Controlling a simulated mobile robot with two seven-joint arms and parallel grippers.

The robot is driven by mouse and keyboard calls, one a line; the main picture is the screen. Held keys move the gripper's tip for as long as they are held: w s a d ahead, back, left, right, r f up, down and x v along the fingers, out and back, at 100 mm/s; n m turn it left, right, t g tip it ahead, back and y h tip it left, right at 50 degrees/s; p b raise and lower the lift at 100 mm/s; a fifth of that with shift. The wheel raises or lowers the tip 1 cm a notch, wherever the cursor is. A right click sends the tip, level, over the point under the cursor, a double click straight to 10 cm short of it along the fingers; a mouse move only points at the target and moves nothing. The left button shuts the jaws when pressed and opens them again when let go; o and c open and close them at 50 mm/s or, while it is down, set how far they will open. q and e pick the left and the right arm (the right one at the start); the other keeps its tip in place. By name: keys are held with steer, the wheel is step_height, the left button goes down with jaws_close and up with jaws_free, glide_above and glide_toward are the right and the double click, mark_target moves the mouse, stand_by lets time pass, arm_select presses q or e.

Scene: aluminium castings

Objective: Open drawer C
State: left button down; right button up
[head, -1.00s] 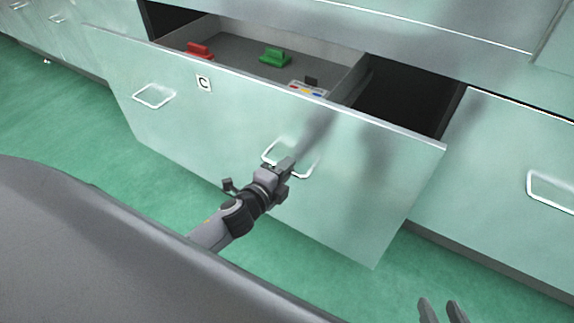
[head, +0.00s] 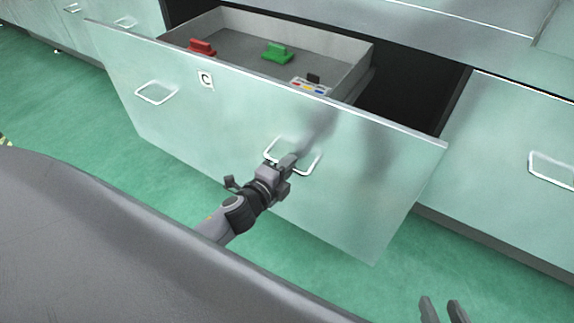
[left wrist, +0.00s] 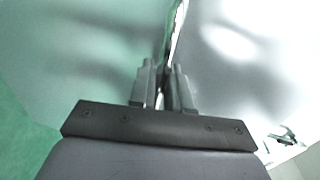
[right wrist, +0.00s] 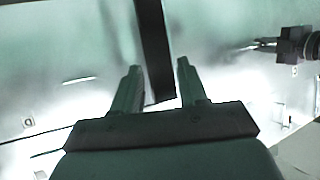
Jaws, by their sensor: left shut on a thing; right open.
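Drawer C (head: 230,125) has a pale green front with a letter C label (head: 206,80) and two wire handles. It stands well out from the cabinet, and its grey inside shows. My left gripper (head: 290,160) is shut on the drawer's right handle (head: 312,165). In the left wrist view the handle (left wrist: 176,35) runs between the fingers (left wrist: 163,85). My right gripper (head: 444,312) is open and empty at the bottom right of the head view. Its spread fingers also show in the right wrist view (right wrist: 158,85).
Inside the drawer lie a red block-like object (head: 201,47), a green one (head: 277,52) and a white piece with coloured spots (head: 311,86). A neighbouring closed front with a handle (head: 552,168) is at right. The green floor (head: 75,130) is clear at left.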

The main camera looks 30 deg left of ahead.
arm_select(q)
steer(key=c, duration=1.3)
jaws_free()
steer(key=p+v, duration=0.1)
steer(key=v, duration=0.6)
arm_select(e)
steer(key=shift+s+d+f, duration=0.2)
steer(key=shift+d+f, duration=0.05)
steer(key=shift+d, duration=0.15)
steer(key=shift+f, duration=0.1)
